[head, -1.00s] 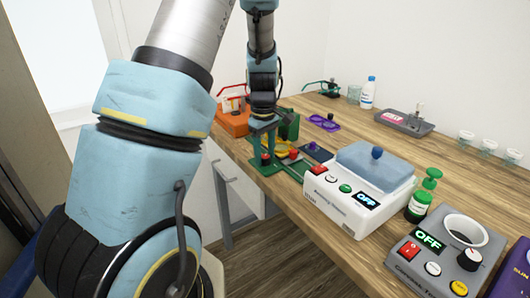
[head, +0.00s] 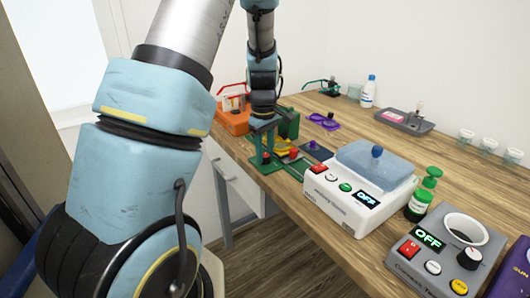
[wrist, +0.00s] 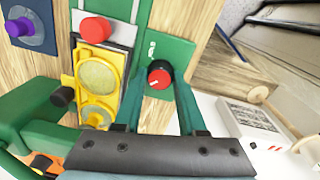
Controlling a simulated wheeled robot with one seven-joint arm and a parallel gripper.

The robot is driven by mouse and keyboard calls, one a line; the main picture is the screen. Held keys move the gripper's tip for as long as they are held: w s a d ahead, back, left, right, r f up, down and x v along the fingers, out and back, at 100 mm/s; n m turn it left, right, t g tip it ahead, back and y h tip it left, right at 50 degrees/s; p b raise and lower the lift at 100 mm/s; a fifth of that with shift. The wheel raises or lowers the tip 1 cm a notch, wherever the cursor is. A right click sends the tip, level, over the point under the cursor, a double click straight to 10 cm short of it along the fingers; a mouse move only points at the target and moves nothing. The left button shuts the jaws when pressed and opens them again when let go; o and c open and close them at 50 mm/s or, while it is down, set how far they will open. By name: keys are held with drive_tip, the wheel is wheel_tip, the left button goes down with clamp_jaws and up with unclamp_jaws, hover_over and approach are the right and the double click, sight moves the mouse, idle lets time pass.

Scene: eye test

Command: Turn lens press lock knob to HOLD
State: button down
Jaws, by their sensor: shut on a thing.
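The lens press has a green base plate (wrist: 176,52) and a yellow part with round discs (wrist: 97,77) in the wrist view. Its lock knob (wrist: 159,75), with a red cap and black skirt, sits on the green plate. A short pale line shows on the cap's lower part. In the head view my gripper (head: 265,145) reaches down onto the green press.
A red button (wrist: 96,29) and a purple knob (wrist: 19,27) are near the press. In the head view a white device (head: 335,205) reading OFF stands right of it, then a green pump bottle (head: 421,198) and a grey device (head: 405,265).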

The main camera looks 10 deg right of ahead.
drive_tip(key=m+b, duration=0.1)
drive_tip(key=m, duration=0.7)
drive_tip(key=shift+m+b, duration=0.3)
drive_tip(key=shift+b, duration=0.1)
drive_tip(key=m, duration=0.4)
drive_tip(key=shift+w, duration=0.1)
drive_tip(key=m, duration=0.5)
drive_tip(key=shift+g, duration=0.3)
drive_tip(key=shift+m, duration=0.3)
drive_tip(key=c, duration=0.8)
unclamp_jaws()
drive_tip(key=shift+o, duration=0.2)
